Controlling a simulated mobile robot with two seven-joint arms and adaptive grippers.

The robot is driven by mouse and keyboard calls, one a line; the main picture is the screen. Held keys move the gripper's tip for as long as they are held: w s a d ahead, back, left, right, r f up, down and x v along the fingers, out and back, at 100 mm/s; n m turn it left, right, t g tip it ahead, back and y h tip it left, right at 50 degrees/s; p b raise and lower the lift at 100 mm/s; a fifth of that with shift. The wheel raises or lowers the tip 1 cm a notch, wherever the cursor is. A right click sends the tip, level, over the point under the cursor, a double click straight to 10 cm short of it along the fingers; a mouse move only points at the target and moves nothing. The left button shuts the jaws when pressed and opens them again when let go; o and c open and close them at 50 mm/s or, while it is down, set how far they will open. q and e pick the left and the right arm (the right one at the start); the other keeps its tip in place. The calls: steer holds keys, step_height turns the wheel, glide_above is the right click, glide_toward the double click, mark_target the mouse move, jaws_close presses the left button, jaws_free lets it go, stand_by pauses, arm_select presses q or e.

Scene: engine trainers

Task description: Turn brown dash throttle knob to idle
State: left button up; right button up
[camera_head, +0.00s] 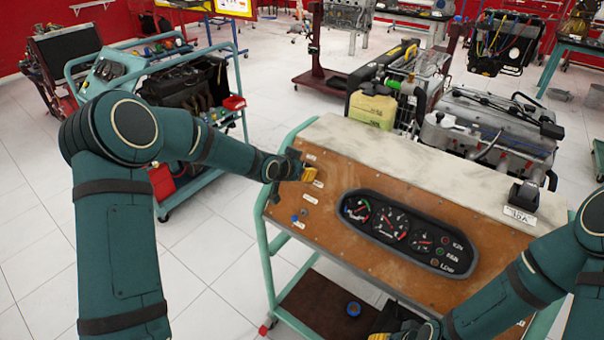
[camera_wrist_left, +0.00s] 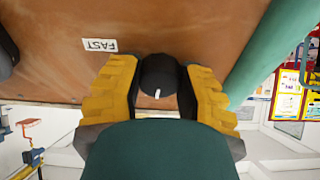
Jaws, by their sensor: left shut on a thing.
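The brown dash panel (camera_head: 330,235) is the sloped face of a teal-framed trainer in the middle of the head view. The throttle knob (camera_wrist_left: 157,76) is round and black with a white pointer mark, which points toward the bottom of the left wrist view. A FAST label (camera_wrist_left: 99,45), upside down there, sits on the panel to the knob's upper left. My left gripper (camera_head: 309,174) is shut on the knob at the panel's upper left; its yellow pads lie on both sides of it in the wrist view. My right gripper (camera_head: 404,332) is partly cut off at the bottom edge.
A black gauge cluster (camera_head: 408,234) is set in the panel right of the left gripper. A blue knob (camera_head: 295,219) sits below that gripper. A black switch box (camera_head: 522,195) stands at the trainer's right. An engine (camera_head: 490,130) is behind it. Open tiled floor lies left.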

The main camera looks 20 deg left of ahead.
arm_select(q)
steer(key=shift+f+n+b, duration=0.1)
steer(key=shift+n+b, duration=0.2)
steer(key=shift+n, duration=0.3)
steer(key=o, duration=1.3)
steer(key=shift+c, duration=0.2)
steer(key=v, duration=1.2)
steer(key=shift+d, duration=0.15)
